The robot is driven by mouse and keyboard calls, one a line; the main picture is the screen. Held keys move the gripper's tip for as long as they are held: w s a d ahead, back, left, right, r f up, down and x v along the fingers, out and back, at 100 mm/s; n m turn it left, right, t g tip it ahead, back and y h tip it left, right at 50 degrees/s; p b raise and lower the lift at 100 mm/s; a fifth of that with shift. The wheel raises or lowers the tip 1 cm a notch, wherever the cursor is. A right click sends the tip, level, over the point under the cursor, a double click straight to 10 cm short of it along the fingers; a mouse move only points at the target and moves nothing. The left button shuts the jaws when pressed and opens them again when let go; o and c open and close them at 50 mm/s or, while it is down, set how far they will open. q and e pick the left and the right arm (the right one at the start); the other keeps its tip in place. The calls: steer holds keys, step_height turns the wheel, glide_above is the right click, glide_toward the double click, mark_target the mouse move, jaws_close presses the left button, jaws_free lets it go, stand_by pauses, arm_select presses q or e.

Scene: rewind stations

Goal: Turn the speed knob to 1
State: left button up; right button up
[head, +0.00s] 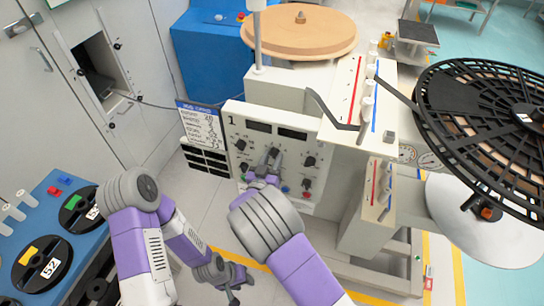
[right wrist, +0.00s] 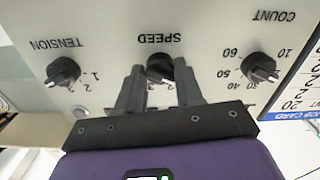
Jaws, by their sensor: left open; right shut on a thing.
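The speed knob (right wrist: 160,68) is a black knob under the SPEED label on a light panel, seen upside down in the right wrist view. My right gripper (right wrist: 159,80) is shut on it, one dark finger on each side. In the head view my right gripper (head: 268,162) reaches the middle of the upper knob row on the machine's control panel (head: 262,142). The fingers partly hide the knob and its scale, and I cannot read its setting. My left gripper (head: 233,289) is open and empty, low in front of the machine and away from the panel.
The tension knob (right wrist: 63,72) and count knob (right wrist: 259,67) flank the speed knob. A job card (head: 201,126) stands left of the panel. A large black reel (head: 490,115) is at right, and a blue bench with reels (head: 40,240) at left. Floor lies between.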

steer(key=shift+n, duration=0.5)
steer(key=o, duration=1)
steer(key=p+v, duration=0.1)
steer(key=v, duration=0.6)
steer(key=shift+s, duration=0.3)
